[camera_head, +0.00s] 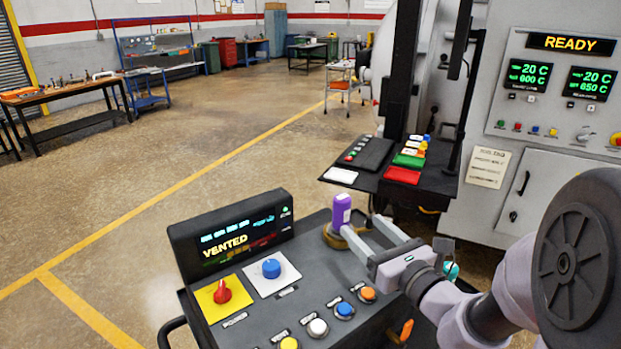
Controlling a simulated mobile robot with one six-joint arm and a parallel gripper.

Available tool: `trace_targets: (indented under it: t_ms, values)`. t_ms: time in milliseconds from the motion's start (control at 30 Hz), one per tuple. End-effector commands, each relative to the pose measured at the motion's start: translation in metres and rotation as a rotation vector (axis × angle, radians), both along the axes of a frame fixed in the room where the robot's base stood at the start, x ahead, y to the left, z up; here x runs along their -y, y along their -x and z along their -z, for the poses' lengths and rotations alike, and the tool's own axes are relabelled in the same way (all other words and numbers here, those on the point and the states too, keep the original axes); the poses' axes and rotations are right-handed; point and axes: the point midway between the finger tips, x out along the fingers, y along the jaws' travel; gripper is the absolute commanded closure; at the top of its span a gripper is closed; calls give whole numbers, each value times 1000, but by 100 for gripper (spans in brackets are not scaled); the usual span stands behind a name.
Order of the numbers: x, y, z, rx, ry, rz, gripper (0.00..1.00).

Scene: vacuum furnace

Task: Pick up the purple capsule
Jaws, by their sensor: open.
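The purple capsule (341,209) stands upright on the control console, at its back right corner.
The console has a screen reading "VENTED" (231,236), a red knob (222,291), a blue knob (271,268) and several push buttons along its front. Behind the capsule is a dark shelf (376,180) with coloured items. The furnace cabinet (545,110) stands at right. Open floor lies left.

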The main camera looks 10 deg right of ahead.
Motion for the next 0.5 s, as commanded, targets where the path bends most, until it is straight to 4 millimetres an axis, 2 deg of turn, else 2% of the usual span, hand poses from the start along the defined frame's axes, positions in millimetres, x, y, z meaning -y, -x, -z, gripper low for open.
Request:
trace_targets:
  t_ms: [100,200,367,500]
  values:
    - [-13,-30,2,7,4,-5,39]
    - [-20,-49,2,7,5,-4,39]
    - [-25,-64,3,6,4,-3,39]
    - [-38,-89,8,7,4,-5,39]
